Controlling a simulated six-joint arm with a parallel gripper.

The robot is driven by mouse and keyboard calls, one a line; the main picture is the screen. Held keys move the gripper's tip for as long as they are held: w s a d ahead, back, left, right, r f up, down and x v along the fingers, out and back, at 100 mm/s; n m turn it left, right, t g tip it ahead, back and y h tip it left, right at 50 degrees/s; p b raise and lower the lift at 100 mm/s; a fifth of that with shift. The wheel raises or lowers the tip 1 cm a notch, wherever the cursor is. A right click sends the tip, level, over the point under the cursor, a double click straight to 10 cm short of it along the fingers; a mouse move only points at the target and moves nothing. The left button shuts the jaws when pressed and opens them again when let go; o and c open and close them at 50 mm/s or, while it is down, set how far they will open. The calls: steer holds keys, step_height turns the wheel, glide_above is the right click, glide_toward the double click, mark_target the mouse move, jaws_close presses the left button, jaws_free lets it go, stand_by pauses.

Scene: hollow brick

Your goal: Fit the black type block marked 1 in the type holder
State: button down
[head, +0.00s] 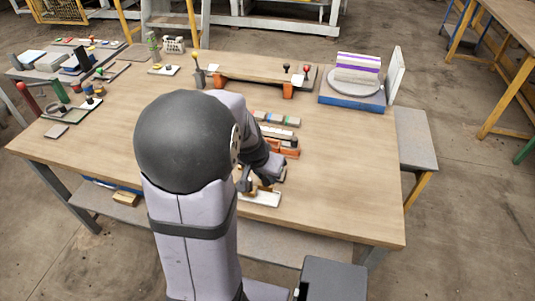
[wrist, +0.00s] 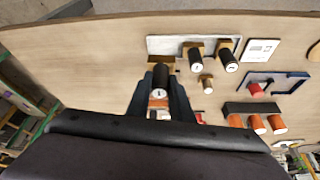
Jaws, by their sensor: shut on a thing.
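My gripper (wrist: 160,82) is shut on a black type block (wrist: 160,74) in the wrist view. The block has a pale round mark on its near end, too small to read surely, and a brown piece shows just beyond it. A pale plate (wrist: 172,44), which looks like the type holder, lies just ahead and to the right. Two other black blocks (wrist: 196,56) with brown parts stand at it. The held block is close to the plate's left end; I cannot tell if they touch. In the head view my arm partly hides my gripper (head: 256,186) and the pale plate (head: 264,199).
In the wrist view, a small brown peg (wrist: 207,84), a black rack (wrist: 252,108) with orange cylinders, a blue tray (wrist: 291,77) with a red piece and a white card (wrist: 261,47) lie to the right. The head view shows clear tabletop (head: 345,185) at the right.

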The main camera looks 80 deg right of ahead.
steer(key=w+d+f+p, duration=0.1)
steer(key=d+p, duration=0.2)
steer(key=d, duration=0.1)
steer(key=d+f+p, duration=0.2)
steer(key=d, duration=0.3)
steer(key=w+d+f+p, duration=0.1)
steer(key=d+p, duration=0.2)
steer(key=d, duration=0.2)
steer(key=shift+w+f+p, duration=0.25)
steer(key=shift+w+p, duration=0.05)
steer(key=shift+w, duration=0.05)
steer(key=w+d+r, duration=0.1)
steer(key=d+r, duration=0.5)
steer(key=d, duration=0.4)
steer(key=shift+w+r, duration=0.35)
steer(key=shift+f, duration=0.15)
steer(key=shift+f+b, duration=1.65)
steer(key=shift+f, duration=1.1)
steer(key=shift+r, duration=0.2)
steer(key=shift+a+f+b, duration=0.1)
steer(key=shift+f+b, duration=1.4)
steer(key=shift+f, duration=0.35)
